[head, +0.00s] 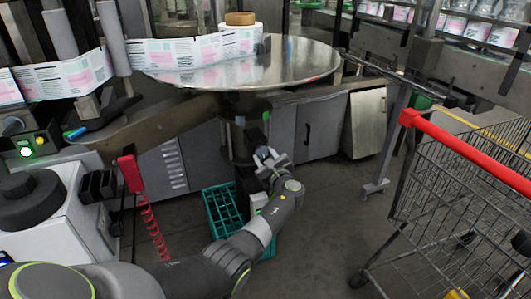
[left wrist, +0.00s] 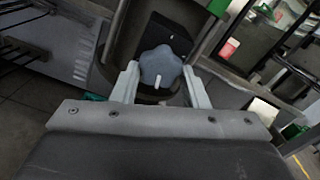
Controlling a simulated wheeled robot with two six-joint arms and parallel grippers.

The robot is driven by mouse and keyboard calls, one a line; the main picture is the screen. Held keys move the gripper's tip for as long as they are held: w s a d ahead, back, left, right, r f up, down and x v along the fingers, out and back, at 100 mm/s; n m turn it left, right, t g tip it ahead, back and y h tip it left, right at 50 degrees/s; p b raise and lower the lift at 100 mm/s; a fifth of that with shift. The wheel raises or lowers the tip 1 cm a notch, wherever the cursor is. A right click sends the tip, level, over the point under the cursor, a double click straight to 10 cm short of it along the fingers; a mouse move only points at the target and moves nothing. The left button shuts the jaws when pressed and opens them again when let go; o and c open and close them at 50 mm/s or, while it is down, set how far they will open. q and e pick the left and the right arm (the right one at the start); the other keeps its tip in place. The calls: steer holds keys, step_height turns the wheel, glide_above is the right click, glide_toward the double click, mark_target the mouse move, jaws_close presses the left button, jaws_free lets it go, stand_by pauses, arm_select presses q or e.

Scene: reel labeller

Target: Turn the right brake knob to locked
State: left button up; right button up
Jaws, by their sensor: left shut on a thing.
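The brake knob (left wrist: 161,68) is a blue-grey lobed star knob with a small white mark near its lower edge, seen in the left wrist view. My left gripper (left wrist: 162,88) has one finger on each side of it and is shut on it. In the head view my left gripper (head: 268,158) is at the column under the round steel table (head: 290,65); there the knob is mostly hidden by the gripper. My right gripper is not in view.
A teal crate (head: 222,212) stands on the floor below my left wrist. A shopping cart with a red handle (head: 465,150) stands at the right. A red handset (head: 130,173) with a coiled cord hangs at the left. The floor between crate and cart is clear.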

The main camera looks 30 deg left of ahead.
arm_select(q)
steer(key=m+p, duration=0.2)
steer(key=m, duration=0.2)
steer(key=shift+s+m, duration=0.15)
steer(key=shift+m, duration=0.15)
steer(key=shift+m+p, duration=0.6)
steer(key=shift+m, duration=0.3)
steer(key=m+p, duration=0.1)
steer(key=m, duration=0.1)
steer(key=shift+m, duration=0.4)
steer(key=m+p, duration=0.1)
steer(key=m, duration=0.2)
steer(key=shift+s+a, duration=0.1)
steer(key=shift+m+p, duration=0.45)
steer(key=shift+m, duration=0.75)
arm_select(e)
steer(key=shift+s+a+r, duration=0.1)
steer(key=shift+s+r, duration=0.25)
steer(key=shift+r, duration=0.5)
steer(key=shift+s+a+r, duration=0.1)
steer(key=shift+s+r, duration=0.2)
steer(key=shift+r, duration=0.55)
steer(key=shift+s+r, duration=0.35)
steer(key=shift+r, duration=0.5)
arm_select(q)
steer(key=shift+f, duration=0.1)
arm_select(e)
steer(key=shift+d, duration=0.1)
arm_select(q)
steer(key=o, duration=1)
